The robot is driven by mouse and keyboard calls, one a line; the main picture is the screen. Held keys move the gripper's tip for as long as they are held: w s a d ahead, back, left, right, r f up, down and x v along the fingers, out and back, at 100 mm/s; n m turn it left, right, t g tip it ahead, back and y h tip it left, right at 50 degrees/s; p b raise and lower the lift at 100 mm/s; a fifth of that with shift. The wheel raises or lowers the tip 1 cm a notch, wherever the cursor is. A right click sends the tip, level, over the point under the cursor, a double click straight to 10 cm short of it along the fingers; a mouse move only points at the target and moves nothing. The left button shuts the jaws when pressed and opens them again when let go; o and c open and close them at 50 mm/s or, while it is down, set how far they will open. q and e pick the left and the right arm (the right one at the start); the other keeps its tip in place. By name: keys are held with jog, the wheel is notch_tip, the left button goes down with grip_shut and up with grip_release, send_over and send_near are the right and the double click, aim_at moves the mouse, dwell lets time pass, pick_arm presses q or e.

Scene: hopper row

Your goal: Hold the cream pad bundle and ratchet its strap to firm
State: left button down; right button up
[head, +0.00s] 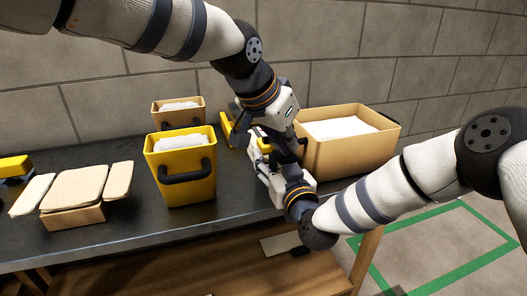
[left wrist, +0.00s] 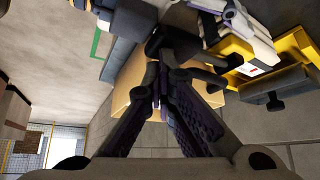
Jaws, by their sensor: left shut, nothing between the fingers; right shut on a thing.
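A stack of cream, flat pieces (head: 75,188) lies at the left of the dark table in the head view, far from both grippers. I cannot tell whether it is the pad bundle, and I make out no strap. My left gripper (head: 298,148) is shut and empty, pointing down beside the tan box; its closed fingers also show in the left wrist view (left wrist: 162,95). My right gripper (head: 262,155) is just left of it, shut on a yellow thing (head: 264,143) that the arms mostly hide. A yellow piece with a black knob (left wrist: 272,82) shows in the left wrist view.
A tan box (head: 345,158) with white contents stands right of the grippers. A yellow bin (head: 187,190) with a black handle and a smaller tan bin (head: 168,117) stand to the left. A yellow and black thing (head: 226,130) is behind. The front strip of the table (head: 130,240) is clear.

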pick_arm(q)
jog(key=shift+f, duration=0.4)
jog(key=shift+w+a+r, duration=0.1)
jog(key=shift+w+r, duration=0.1)
jog(key=shift+r, duration=0.4)
jog(key=shift+w+a+r, duration=0.1)
jog(key=shift+w+r, duration=0.15)
jog(key=shift+r, duration=0.3)
jog(key=shift+w+a+r, duration=0.1)
jog(key=shift+w+r, duration=0.1)
jog(key=shift+r, duration=0.4)
jog(key=shift+w+r, duration=0.15)
jog(key=shift+r, duration=0.6)
notch_tip(320, 180, up, 7)
